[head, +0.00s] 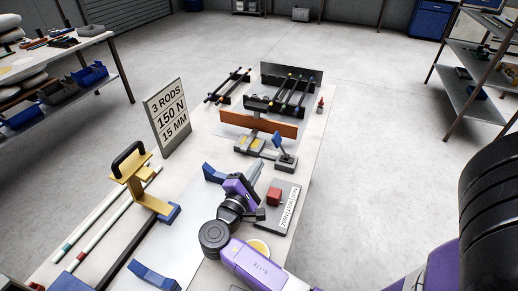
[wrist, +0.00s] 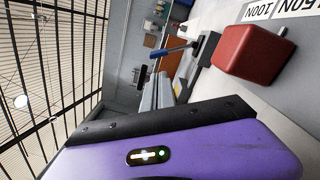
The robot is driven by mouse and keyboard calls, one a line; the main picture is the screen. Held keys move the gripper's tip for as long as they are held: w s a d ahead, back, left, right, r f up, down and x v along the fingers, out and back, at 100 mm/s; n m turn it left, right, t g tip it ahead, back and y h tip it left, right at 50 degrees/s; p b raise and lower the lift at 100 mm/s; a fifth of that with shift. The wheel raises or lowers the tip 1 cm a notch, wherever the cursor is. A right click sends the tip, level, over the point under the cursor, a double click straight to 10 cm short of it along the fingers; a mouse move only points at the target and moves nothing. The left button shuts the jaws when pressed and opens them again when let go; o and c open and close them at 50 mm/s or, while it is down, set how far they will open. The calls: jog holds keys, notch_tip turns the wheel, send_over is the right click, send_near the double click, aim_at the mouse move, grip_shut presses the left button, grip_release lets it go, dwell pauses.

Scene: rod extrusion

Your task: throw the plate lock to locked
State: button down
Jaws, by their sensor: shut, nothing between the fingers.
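A small lever with a blue handle (head: 277,139) stands on a grey base (head: 287,163) near the brown-orange plate (head: 258,122); I take it to be the plate lock. Its handle leans up and to the left, and no lock marking is readable. My gripper (head: 258,169) is shut and empty, in front of the lever and left of it, with a visible gap. In the wrist view the grey fingers (wrist: 160,92) point toward the area below the blue handle (wrist: 170,50), apart from it.
A red block (head: 274,196) sits on a grey panel with force labels, right of my gripper; it looms close in the wrist view (wrist: 252,50). A sign (head: 168,117) reads 3 rods, 150 N, 15 mm. A yellow stand (head: 138,180) and rods lie left.

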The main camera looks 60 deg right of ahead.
aim_at(281, 147)
jog(key=shift+w+d+f, duration=0.15)
jog(key=shift+d, duration=0.1)
jog(key=d+b, duration=0.1)
jog(key=d, duration=0.8)
jog(key=shift+w+d+b, duration=0.2)
jog(key=shift+d+b, duration=0.05)
jog(key=shift+b, duration=0.1)
jog(key=shift+s, duration=0.1)
jog(key=s+m+b, duration=0.1)
jog(key=m, duration=0.1)
jog(key=s+r+m+b, duration=0.1)
jog(key=m+b, duration=0.1)
jog(key=s+m+b, duration=0.1)
jog(key=m+b, duration=0.1)
jog(key=shift+d+r+g, duration=0.15)
jog(key=shift+r+g, duration=0.15)
jog(key=m+b, duration=0.1)
jog(key=m, duration=0.1)
jog(key=s+m+b, duration=0.1)
jog(key=shift+s+r+m, duration=0.1)
jog(key=shift+r+m, duration=0.05)
jog(key=shift+m, duration=0.25)
jog(key=s+m+b, duration=0.4)
jog(key=m+b, duration=0.1)
jog(key=shift+d+r+y, duration=0.15)
jog(key=shift+y, duration=0.15)
jog(key=shift+m, duration=0.3)
